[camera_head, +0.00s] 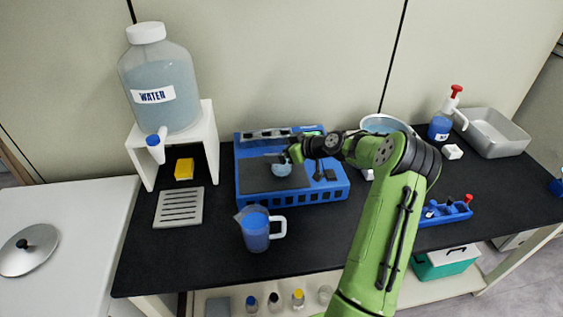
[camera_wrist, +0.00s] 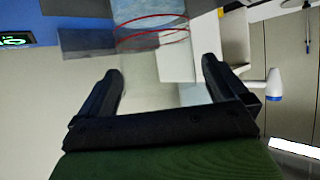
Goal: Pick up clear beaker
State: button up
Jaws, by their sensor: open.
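A clear beaker (camera_head: 281,170) with pale blue liquid stands on the dark plate of the blue device (camera_head: 330,192). It is small and partly covered by my gripper (camera_head: 275,157) in the head view. In the wrist view, a clear vessel with red rings and pale blue contents (camera_wrist: 150,12), which looks like the beaker, shows at the top, beyond the fingertips. My gripper (camera_wrist: 161,72) is open, with nothing visibly held between its fingers. I cannot tell how far the fingers are from the beaker.
A blue-filled jug (camera_head: 256,235) stands in front of the device. The water bottle (camera_head: 165,105) on its white stand (camera_head: 208,140), a yellow sponge (camera_head: 184,169) and a slotted plate (camera_head: 178,208) are left. A bowl (camera_head: 383,123) is behind my arm. Bare black bench (camera_head: 190,255) lies front left.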

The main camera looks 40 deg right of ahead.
jog(key=c, duration=1.5)
jog(key=shift+o, duration=0.2)
jog(key=shift+r, duration=0.15)
